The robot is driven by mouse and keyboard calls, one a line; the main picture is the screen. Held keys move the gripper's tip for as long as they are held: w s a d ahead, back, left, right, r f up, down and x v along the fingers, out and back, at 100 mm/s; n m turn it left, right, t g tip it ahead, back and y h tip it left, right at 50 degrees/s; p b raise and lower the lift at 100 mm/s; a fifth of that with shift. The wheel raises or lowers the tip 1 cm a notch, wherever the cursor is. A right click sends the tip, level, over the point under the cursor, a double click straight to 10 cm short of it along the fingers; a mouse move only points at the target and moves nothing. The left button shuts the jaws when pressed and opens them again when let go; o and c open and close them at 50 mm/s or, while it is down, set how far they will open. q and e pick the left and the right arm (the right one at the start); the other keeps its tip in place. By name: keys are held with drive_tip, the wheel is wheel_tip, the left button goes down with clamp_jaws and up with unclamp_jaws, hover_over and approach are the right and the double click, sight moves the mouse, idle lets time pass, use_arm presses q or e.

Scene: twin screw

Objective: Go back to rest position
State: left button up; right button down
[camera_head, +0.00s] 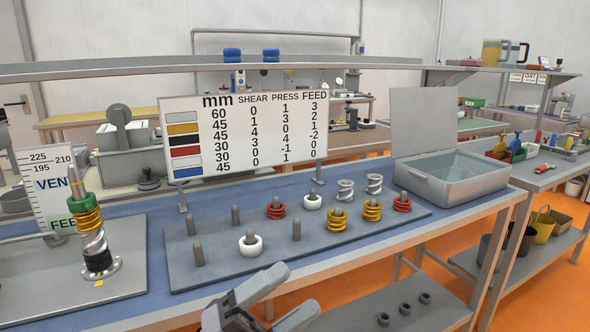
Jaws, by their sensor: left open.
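My left gripper (286,298) is at the bottom of the view, in front of the bench's front edge. Its two fingers are spread apart and nothing shows between them. My right gripper is not in view. At the left, a post on a grey plate (125,283) carries a stack of springs: green on top, yellow (88,220) below, then silver (95,243), above a black part (98,259). A grey peg board (350,242) in the middle holds red, white, yellow and silver springs or rings on some pegs; several other pegs are bare.
A sign with coloured rows (245,135) stands behind the peg board. An open grey box (452,182) sits at the bench's right end. A lower shelf (425,312) holds several dark rings. Another bench (540,180) with bins stands further right. Orange floor shows between the benches.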

use_arm(q)
drive_tip(key=w+a+f+n+t+y, duration=0.2)
drive_tip(key=a+f+n+t+y, duration=0.4)
drive_tip(key=f+n+t+y, duration=0.65)
drive_tip(key=s+a+f+n+g+y, duration=0.4)
drive_tip(key=s+f+n, duration=0.4)
drive_tip(key=f, duration=0.3)
drive_tip(key=s+a+f+n+g+y, duration=0.4)
drive_tip(key=s+a+f+n+g, duration=0.2)
drive_tip(key=s+a+f+n, duration=0.2)
wheel_tip(320, 180, down, 3)
drive_tip(key=shift+s+a+r+n, duration=0.15)
drive_tip(key=shift+s+a+n, duration=0.15)
drive_tip(key=shift+a+n, duration=0.2)
